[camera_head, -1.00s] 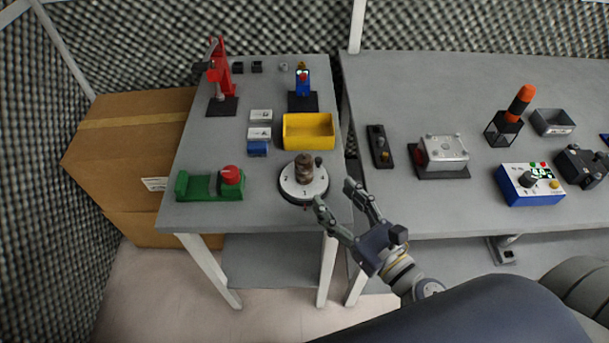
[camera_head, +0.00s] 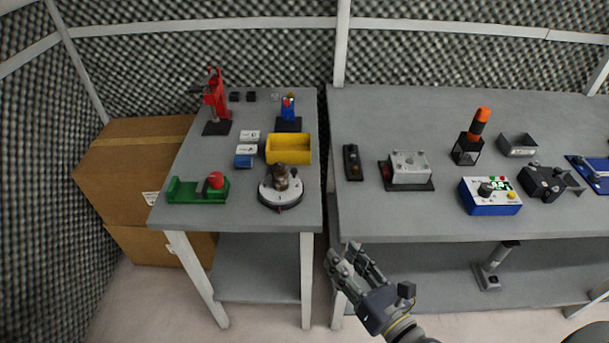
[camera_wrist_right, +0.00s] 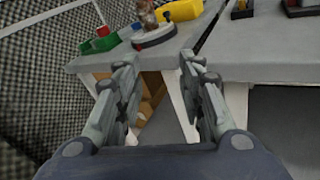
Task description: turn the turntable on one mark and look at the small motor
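The turntable (camera_head: 281,197) is a round white disc with a dark base near the front right corner of the left table. The small motor (camera_head: 281,178), brownish and upright, stands on it. Both also show at the top of the right wrist view, the turntable (camera_wrist_right: 154,36) with the motor (camera_wrist_right: 146,15) cut by the frame edge. My right gripper (camera_head: 354,250) is in front of the tables, below and to the right of the turntable, apart from it. Its fingers are spread in the right wrist view (camera_wrist_right: 158,75), with nothing between them. My left gripper is out of view.
A yellow bin (camera_head: 289,149) stands just behind the turntable. A green fixture with a red knob (camera_head: 196,190) lies to its left. A narrow gap separates the left table from the right table (camera_head: 440,218), which holds a metal box (camera_head: 409,168) and a blue control unit (camera_head: 490,197).

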